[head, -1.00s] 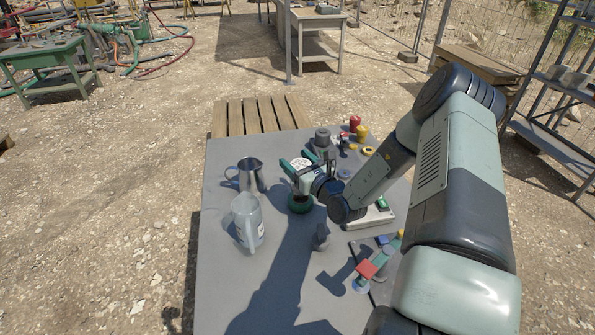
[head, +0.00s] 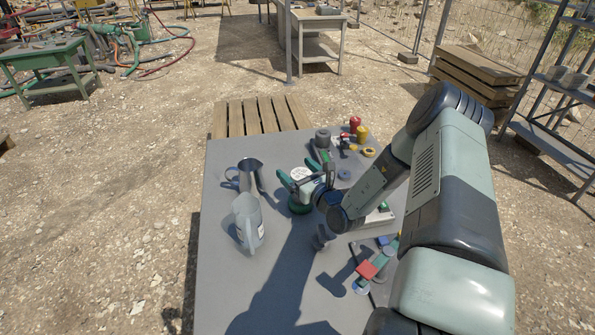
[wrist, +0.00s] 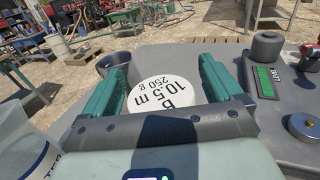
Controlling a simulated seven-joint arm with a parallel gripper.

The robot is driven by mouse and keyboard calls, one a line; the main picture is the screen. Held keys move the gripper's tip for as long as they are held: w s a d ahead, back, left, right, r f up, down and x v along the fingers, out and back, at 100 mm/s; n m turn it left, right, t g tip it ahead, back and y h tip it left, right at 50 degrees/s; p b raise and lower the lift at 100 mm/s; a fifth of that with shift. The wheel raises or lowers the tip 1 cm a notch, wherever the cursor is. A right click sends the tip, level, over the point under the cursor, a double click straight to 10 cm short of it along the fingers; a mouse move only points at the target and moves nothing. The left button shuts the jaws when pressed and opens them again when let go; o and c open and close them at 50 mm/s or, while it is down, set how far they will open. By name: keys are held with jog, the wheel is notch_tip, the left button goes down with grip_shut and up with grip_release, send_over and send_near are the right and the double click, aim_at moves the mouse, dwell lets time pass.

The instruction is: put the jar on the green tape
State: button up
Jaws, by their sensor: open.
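The jar, with a white lid printed "B 10.5 m 250 g", stands upright on the table between my fingers; its lid shows in the head view (head: 301,174) and the wrist view (wrist: 163,93). The green tape (head: 299,207) is a dark green ring directly under the jar, which appears to rest on it. The exact contact is partly hidden by my gripper. My gripper (head: 302,163) is open, with one green finger on each side of the lid; the fingers also show in the wrist view (wrist: 160,70). Gaps show between lid and fingers.
A metal pitcher (head: 251,174) and a clear plastic jug (head: 246,220) stand close on the left. Colored blocks (head: 367,269) lie front right. The table's front left is clear.

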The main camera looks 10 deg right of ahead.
jog(key=shift+r, duration=0.1)
jog(key=v, duration=0.6)
notch_tip(320, 180, up, 7)
jog(key=shift+w+a, duration=0.2)
jog(key=shift+w, duration=0.25)
